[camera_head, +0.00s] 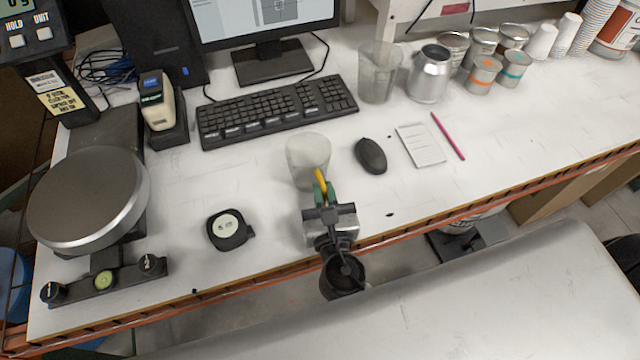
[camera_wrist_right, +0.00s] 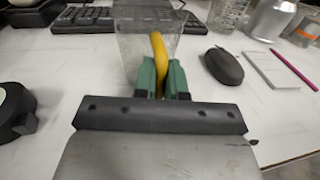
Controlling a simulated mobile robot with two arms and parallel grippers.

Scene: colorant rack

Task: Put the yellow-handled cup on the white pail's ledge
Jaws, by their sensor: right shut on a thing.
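The yellow-handled cup (camera_head: 306,154) is clear and stands upright at the middle of the white table, in front of the keyboard. My right gripper (camera_head: 322,192) reaches in from the front edge and is shut on its yellow handle. In the right wrist view the green fingers of the gripper (camera_wrist_right: 162,78) pinch the handle from both sides, with the cup (camera_wrist_right: 135,42) just beyond. I cannot tell whether the cup's base touches the table. A whitish rounded thing (camera_head: 478,217) shows partly below the table's front edge; I cannot tell whether it is the white pail. My left gripper is not in view.
A black mouse (camera_head: 370,156) and notepad (camera_head: 420,145) lie right of the cup; a tape measure (camera_head: 229,230) lies left. The keyboard (camera_head: 275,110) is behind. A clear beaker (camera_head: 379,72) and metal can (camera_head: 429,75) stand at the back. The front right of the table is mostly clear.

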